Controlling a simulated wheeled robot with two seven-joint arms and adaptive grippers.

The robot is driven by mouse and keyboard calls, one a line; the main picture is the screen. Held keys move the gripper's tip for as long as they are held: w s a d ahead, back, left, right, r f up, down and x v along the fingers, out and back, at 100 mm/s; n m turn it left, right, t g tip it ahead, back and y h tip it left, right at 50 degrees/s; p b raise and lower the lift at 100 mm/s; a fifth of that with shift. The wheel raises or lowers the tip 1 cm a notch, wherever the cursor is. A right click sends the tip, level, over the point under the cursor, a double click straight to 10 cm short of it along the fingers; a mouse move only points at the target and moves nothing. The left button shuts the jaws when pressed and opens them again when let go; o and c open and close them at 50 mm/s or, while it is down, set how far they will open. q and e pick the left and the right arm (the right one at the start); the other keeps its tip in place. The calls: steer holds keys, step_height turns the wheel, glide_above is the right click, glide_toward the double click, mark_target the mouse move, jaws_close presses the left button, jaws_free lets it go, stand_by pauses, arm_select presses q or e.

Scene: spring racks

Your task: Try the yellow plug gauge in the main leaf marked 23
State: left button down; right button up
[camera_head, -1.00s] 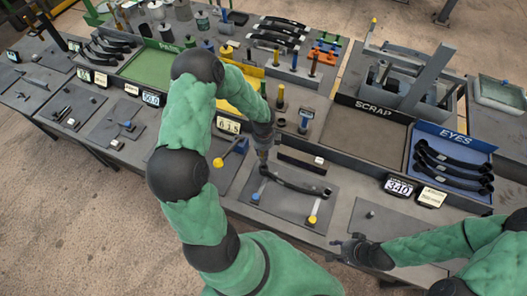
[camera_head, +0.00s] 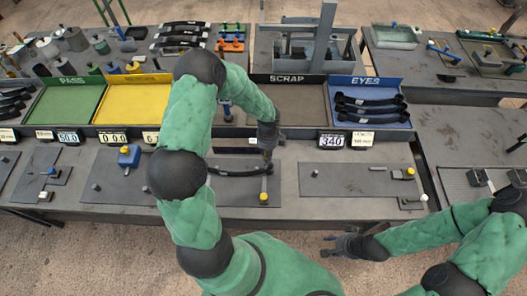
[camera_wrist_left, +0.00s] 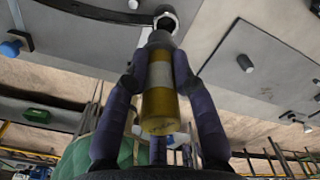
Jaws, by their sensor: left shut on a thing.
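In the left wrist view my left gripper (camera_wrist_left: 160,72) is shut on the yellow plug gauge (camera_wrist_left: 159,103), which has a white band and a grey tip. The tip overlaps the pale ring-shaped eye (camera_wrist_left: 167,19) of a dark curved leaf (camera_wrist_left: 75,20); I cannot tell whether it is inside. In the head view my left gripper (camera_head: 267,155) is over the right end of this leaf (camera_head: 235,171). A yellow-ended piece (camera_head: 264,197) shows just in front of that end. No mark 23 is readable. My right gripper (camera_head: 338,244) is open and empty, off the front of the bench.
Behind stand the green PASS tray (camera_head: 65,108), a yellow tray (camera_head: 133,105), the brown SCRAP tray (camera_head: 290,108) and the blue EYES tray (camera_head: 395,117) with several black leaves. A plate (camera_head: 350,180) with small pegs lies to the right. My arm hides part of the bench.

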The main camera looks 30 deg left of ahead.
arm_select(q)
steer(key=shift+w+d, duration=0.25)
steer(key=shift+d, duration=0.3)
steer(key=shift+a+f+b, duration=0.1)
steer(key=shift+f+b, duration=0.4)
steer(key=shift+f, duration=0.1)
steer(key=shift+f+b, duration=1.7)
steer(key=shift+f, duration=0.45)
arm_select(e)
steer(key=shift+s+d+f, duration=0.1)
steer(key=shift+d+f, duration=0.05)
steer(key=shift+f, duration=0.95)
steer(key=shift+d+f, duration=0.1)
steer(key=shift+f, duration=1)
arm_select(q)
steer(key=shift+f, duration=0.25)
arm_select(e)
steer(key=shift+f, duration=0.25)
arm_select(q)
steer(key=shift+r, duration=0.25)
arm_select(e)
steer(key=shift+r, duration=0.2)
stand_by(0.6)
arm_select(q)
steer(key=shift+r+p, duration=1)
steer(key=shift+r, duration=0.3)
arm_select(e)
steer(key=shift+r, duration=1.05)
